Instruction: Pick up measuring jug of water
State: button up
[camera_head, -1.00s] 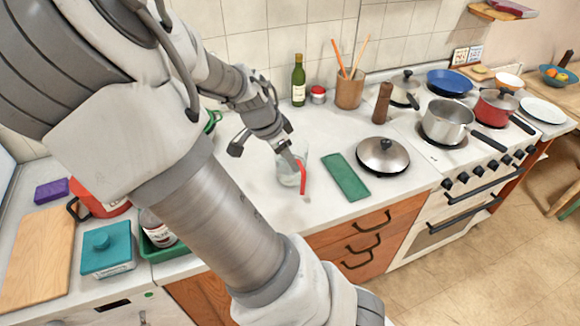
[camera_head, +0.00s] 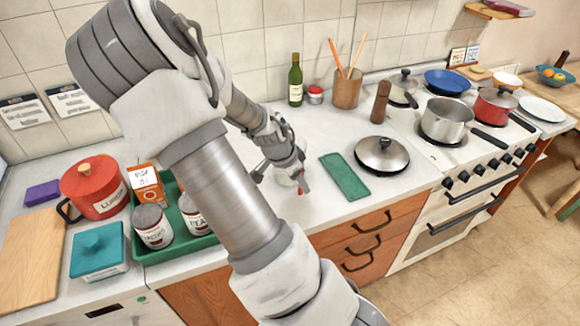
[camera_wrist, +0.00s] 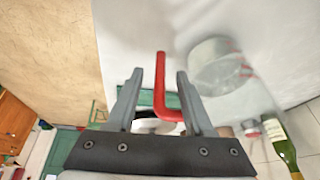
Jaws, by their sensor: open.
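The measuring jug (camera_head: 286,179) is a clear vessel with a red handle, standing on the white worktop. In the head view it is mostly hidden behind my gripper (camera_head: 281,172), with a bit of red showing at its right. In the wrist view the clear jug (camera_wrist: 213,68) lies right of my fingers. Its bent red handle (camera_wrist: 160,85) appears between the two open fingers of my gripper (camera_wrist: 160,76). I cannot tell whether either finger touches it. The water cannot be made out clearly.
A green mat (camera_head: 345,176) and a steel lid (camera_head: 382,155) lie to the right. A bottle (camera_head: 296,82), a red-lidded jar (camera_head: 315,95) and a utensil pot (camera_head: 347,90) stand behind. A green tray (camera_head: 175,245) with tins is at left.

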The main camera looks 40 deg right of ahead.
jog(key=shift+x, duration=1.15)
grip_shut()
dwell(0.5)
